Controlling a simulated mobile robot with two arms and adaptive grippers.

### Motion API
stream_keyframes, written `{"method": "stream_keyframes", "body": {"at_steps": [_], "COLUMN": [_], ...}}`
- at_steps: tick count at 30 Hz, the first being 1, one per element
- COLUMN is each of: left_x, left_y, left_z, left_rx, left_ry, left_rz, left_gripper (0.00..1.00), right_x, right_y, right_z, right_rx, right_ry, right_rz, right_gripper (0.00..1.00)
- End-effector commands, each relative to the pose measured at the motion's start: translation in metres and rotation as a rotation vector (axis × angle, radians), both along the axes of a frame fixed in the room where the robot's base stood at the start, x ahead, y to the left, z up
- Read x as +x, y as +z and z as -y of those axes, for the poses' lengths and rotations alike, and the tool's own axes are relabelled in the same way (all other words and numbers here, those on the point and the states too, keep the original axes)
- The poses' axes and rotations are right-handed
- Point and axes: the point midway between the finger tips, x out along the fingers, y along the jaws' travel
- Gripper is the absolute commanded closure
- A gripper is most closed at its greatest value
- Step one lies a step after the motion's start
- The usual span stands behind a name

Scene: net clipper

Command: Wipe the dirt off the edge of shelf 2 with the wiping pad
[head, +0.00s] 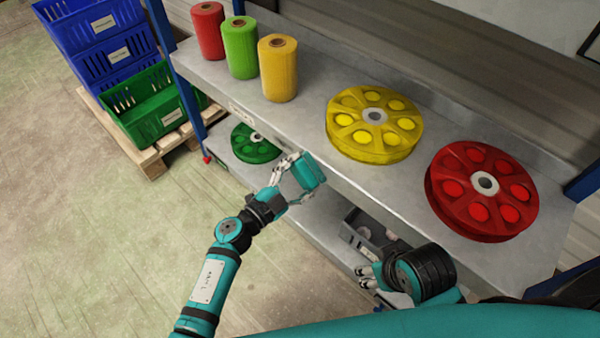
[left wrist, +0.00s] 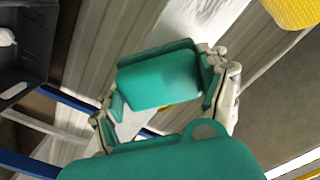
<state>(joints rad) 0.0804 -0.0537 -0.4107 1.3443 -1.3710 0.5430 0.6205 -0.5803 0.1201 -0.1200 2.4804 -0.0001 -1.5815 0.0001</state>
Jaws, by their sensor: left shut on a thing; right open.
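The teal wiping pad (head: 307,171) is held in my left gripper (head: 298,176), at the front edge of the upper shelf (head: 300,160). It also shows between the fingers in the left wrist view (left wrist: 158,80). I cannot tell whether the pad touches the edge. The shelf edge carries a small pale label (head: 241,113), too small to read. I cannot make out dirt on the edge for certain; the pad and fingers hide part of it. My right gripper (head: 366,277) is open and empty, low in front of the shelves.
On the upper shelf stand a red spool (head: 208,32), a green spool (head: 240,48), a yellow spool (head: 278,70), a yellow reel (head: 374,124) and a red reel (head: 482,190). Below are a green reel (head: 254,143) and a dark bin (head: 362,238). Crates (head: 150,105) stand on a pallet, left. Floor at left is clear.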

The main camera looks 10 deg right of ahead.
Motion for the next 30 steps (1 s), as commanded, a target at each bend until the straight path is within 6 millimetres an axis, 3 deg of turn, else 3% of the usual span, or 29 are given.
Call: {"method": "stream_keyframes", "body": {"at_steps": [9, 30], "left_x": [0.023, 0.055], "left_y": [0.002, 0.002], "left_z": [-0.017, -0.044], "left_rx": [0.0, -0.001], "left_ry": [0.005, 0.003], "left_rz": [0.003, 0.003], "left_gripper": [0.59, 0.59], "right_x": [0.0, 0.0], "right_y": [0.001, -0.002], "right_z": [0.0, 0.0], "right_rx": [0.0, 0.0], "right_ry": [0.0, 0.001], "right_rz": [0.0, 0.0], "right_gripper": [0.53, 0.53]}}
